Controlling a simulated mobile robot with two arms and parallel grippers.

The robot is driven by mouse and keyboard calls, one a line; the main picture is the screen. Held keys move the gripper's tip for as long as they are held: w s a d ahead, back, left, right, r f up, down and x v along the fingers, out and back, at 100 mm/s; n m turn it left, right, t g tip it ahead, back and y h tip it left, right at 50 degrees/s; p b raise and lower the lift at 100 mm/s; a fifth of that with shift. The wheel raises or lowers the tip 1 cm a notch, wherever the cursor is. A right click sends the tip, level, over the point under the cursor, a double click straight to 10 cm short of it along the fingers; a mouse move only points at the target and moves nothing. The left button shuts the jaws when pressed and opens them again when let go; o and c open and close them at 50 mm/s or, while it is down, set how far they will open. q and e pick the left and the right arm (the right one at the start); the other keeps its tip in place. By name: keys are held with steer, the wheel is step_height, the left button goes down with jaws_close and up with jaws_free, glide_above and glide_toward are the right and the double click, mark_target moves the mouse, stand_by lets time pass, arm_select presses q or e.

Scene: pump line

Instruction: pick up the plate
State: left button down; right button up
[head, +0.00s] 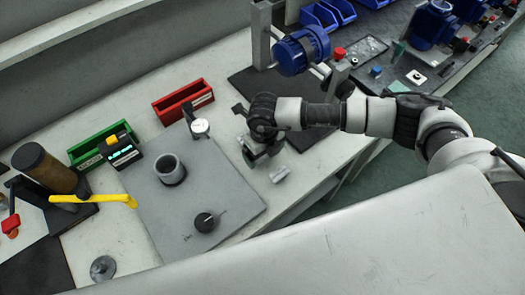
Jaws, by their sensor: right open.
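My right gripper (252,156) is open over the white bench, near its right-hand edge, just right of the flat grey plate (225,195). I see nothing held in it, though the wrist partly hides the space between the fingers. The grey plate lies flat on the bench and bears a grey cylindrical cup (169,168), a round dial gauge (200,127) and a dark knob-like part (206,222). A small light grey metal piece (279,175) lies just below the gripper, apart from it. I cannot tell which of these flat pieces the task names. My left gripper is not in view.
A red bin (183,102), a green bin (100,143) and a black digital display box (122,150) stand along the back. A brown cylinder (45,168) and yellow handle (95,199) are at left. A blue motor (298,52) stands behind my right arm.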

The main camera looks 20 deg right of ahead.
steer(key=shift+f+b, duration=0.25)
steer(key=shift+b, duration=0.1)
stand_by(0.4)
steer(key=c, duration=0.8)
